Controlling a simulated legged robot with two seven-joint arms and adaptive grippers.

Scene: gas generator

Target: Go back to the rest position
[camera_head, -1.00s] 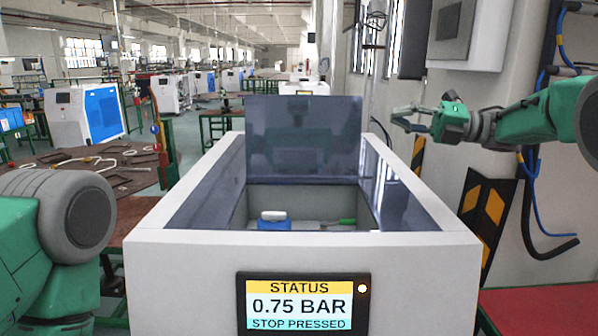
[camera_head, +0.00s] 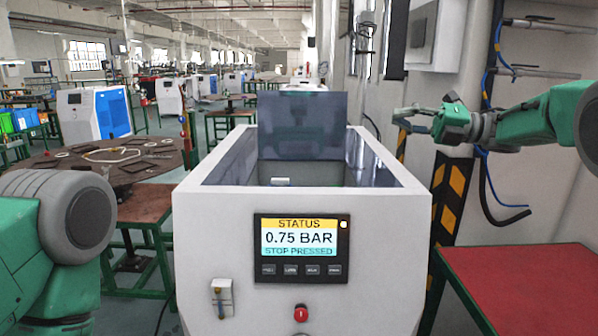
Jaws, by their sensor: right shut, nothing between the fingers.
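My right gripper (camera_head: 414,119) is at the right, raised at the end of its green arm, beside and above the right edge of the generator. It is shut and empty, with nothing touching it. My left arm's green and grey links show at the lower left, but the left gripper is out of view. The white generator (camera_head: 200,245) stands in the middle with its dark lid (camera_head: 302,125) raised. Its screen (camera_head: 301,248) reads STATUS, 0.75 BAR, STOP PRESSED. A red button (camera_head: 301,313) sits below the screen.
A red-topped table (camera_head: 530,290) stands at the lower right. A round table (camera_head: 110,175) with loose parts is at the left. A yellow-black striped post (camera_head: 450,190) and a wall box (camera_head: 430,35) are behind my right arm.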

